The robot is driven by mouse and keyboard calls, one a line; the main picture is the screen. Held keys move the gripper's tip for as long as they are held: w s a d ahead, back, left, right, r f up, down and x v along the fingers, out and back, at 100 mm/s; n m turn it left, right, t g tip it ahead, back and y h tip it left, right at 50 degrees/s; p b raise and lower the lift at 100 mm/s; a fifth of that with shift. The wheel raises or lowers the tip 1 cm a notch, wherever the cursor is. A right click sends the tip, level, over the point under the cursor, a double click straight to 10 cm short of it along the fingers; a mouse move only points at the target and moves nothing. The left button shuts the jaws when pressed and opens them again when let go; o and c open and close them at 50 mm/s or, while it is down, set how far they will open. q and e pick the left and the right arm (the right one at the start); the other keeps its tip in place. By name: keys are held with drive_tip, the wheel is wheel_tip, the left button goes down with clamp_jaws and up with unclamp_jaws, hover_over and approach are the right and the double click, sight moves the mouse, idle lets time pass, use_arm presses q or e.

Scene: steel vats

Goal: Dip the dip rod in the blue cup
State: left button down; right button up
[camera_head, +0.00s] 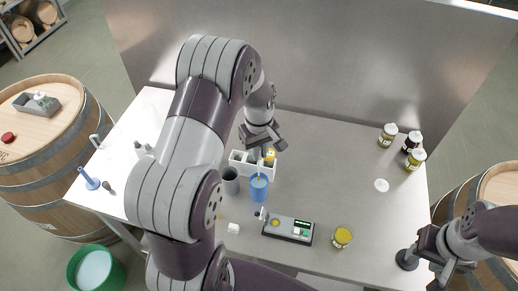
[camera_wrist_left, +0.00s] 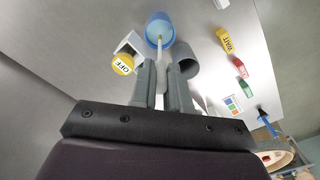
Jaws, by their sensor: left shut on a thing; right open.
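The blue cup (camera_head: 259,190) stands on the steel table in front of the white rack. It also shows at the top of the left wrist view (camera_wrist_left: 152,24). My left gripper (camera_head: 262,143) is above the rack, just behind the cup. In the left wrist view its fingers (camera_wrist_left: 166,88) are shut on the pale, thin dip rod (camera_wrist_left: 161,52). The rod's far end overlaps the cup's opening; how deep it reaches I cannot tell. My right gripper (camera_head: 435,252) is open and empty at the table's right front edge.
A grey cup (camera_head: 231,182) stands close left of the blue cup. The white rack (camera_head: 241,162) is behind. Several jars (camera_head: 387,136) stand at the back right. The table's right middle is mostly clear.

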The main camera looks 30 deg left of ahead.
use_arm(q)
drive_tip(key=shift+f+b, duration=2.55)
drive_tip(key=shift+f, duration=1.6)
wheel_tip(320, 180, up, 12)
drive_tip(key=p, duration=1)
drive_tip(key=shift+r, duration=0.25)
drive_tip(key=shift+f, duration=0.1)
